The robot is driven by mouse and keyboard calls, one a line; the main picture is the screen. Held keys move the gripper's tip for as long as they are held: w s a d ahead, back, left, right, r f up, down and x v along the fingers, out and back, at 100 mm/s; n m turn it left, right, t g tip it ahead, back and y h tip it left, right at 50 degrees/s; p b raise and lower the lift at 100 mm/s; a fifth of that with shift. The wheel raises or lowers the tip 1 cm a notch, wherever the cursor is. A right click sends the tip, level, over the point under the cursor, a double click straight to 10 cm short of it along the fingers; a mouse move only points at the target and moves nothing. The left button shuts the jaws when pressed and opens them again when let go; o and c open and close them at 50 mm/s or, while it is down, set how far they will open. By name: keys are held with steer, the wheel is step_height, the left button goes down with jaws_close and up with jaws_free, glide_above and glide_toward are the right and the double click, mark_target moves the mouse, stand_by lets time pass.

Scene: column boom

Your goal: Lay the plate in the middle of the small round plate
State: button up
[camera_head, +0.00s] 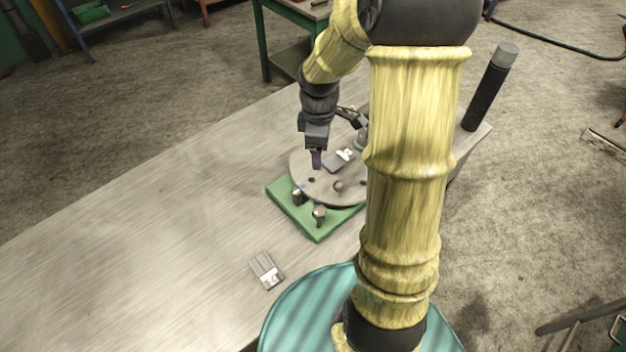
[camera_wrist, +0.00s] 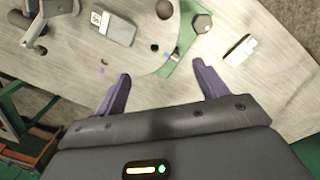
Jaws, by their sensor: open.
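The round plate (camera_head: 325,190) is a grey disc on a green base, its right side hidden by my arm. It shows at the top of the wrist view (camera_wrist: 140,60). A small grey rectangular plate with a pale marked end (camera_head: 332,165) lies on the disc, and also shows in the wrist view (camera_wrist: 118,32). A second similar plate (camera_head: 264,267) lies flat on the table in front of the green base; it shows at the wrist view's right (camera_wrist: 240,50). My gripper (camera_head: 316,160) is open and empty, with purple fingers apart (camera_wrist: 161,70), over the disc's left part.
A dark clamp-like part (camera_head: 350,116) is at the disc's far side. A dark upright cylinder (camera_head: 488,90) stands at the table's right end. The table (camera_head: 150,240) is clear at left.

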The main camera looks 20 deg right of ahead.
steer(key=s+a+r+m+t, duration=0.1)
steer(key=s+a+r+m, duration=0.1)
steer(key=s+a+m, duration=0.4)
steer(key=s+m, duration=0.5)
steer(key=m, duration=0.1)
steer(key=shift+t, duration=0.4)
steer(key=shift+d, duration=0.1)
